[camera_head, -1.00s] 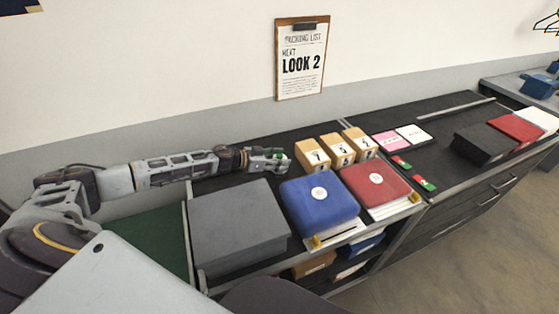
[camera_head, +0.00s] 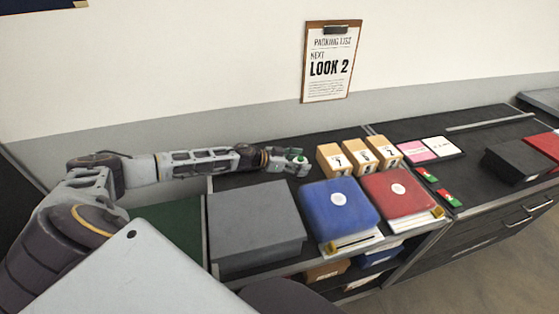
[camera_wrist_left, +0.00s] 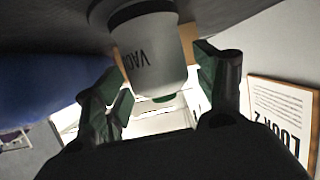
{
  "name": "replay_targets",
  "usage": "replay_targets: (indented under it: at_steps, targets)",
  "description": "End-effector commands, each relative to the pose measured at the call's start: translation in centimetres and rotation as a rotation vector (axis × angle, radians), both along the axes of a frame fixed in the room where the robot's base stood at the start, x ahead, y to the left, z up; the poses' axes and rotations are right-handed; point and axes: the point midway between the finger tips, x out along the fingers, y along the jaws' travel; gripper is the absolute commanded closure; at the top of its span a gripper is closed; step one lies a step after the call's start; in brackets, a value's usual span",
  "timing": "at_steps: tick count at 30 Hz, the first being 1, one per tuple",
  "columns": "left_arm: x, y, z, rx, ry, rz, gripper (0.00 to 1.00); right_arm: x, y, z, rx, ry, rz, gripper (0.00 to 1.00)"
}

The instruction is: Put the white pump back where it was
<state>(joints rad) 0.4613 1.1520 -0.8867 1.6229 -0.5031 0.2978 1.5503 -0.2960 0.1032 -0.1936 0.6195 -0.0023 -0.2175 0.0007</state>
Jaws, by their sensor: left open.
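A white round container (camera_wrist_left: 153,55) with dark lettering, a dark band and a green end shows upside down in the left wrist view. It is between the two fingers of my left gripper (camera_wrist_left: 165,95), which is open with gaps at its sides. I cannot tell for sure that it is the white pump. In the head view my left gripper (camera_head: 295,163) is low over the back of the dark counter, left of the numbered boxes, and hides most of what is between its fingers. My right gripper is not in view.
Several tan numbered boxes (camera_head: 334,160) stand close to the right of the gripper. A grey box (camera_head: 255,220), a blue box (camera_head: 338,207) and a red box (camera_head: 398,195) line the front. A clipboard reading LOOK 2 (camera_head: 330,65) hangs on the wall.

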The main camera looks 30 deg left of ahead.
Motion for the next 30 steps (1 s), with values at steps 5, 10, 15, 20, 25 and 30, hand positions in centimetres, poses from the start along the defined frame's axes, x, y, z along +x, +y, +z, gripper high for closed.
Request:
replay_targets:
  at_steps: [5, 10, 15, 20, 25, 30]
  targets:
    - [-0.9, 0.8, 0.2, 0.002, 0.001, 0.001, 0.29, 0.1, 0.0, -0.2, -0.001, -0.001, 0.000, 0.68]
    - [-1.9, 1.7, 0.8, 0.003, 0.001, 0.001, 0.29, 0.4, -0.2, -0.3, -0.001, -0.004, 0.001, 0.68]
    - [-2.7, 2.5, 1.2, 0.001, 0.002, 0.002, 0.29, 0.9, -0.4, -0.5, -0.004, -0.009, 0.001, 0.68]
    - [-3.5, 3.1, 1.5, 0.001, 0.002, 0.001, 0.29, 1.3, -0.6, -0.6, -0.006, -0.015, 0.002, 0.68]
    - [-4.3, 3.7, 1.9, 0.001, 0.002, 0.000, 0.29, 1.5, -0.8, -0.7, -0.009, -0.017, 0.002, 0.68]
    - [-4.8, 4.3, 2.2, 0.001, 0.002, 0.001, 0.29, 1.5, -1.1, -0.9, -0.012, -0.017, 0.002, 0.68]
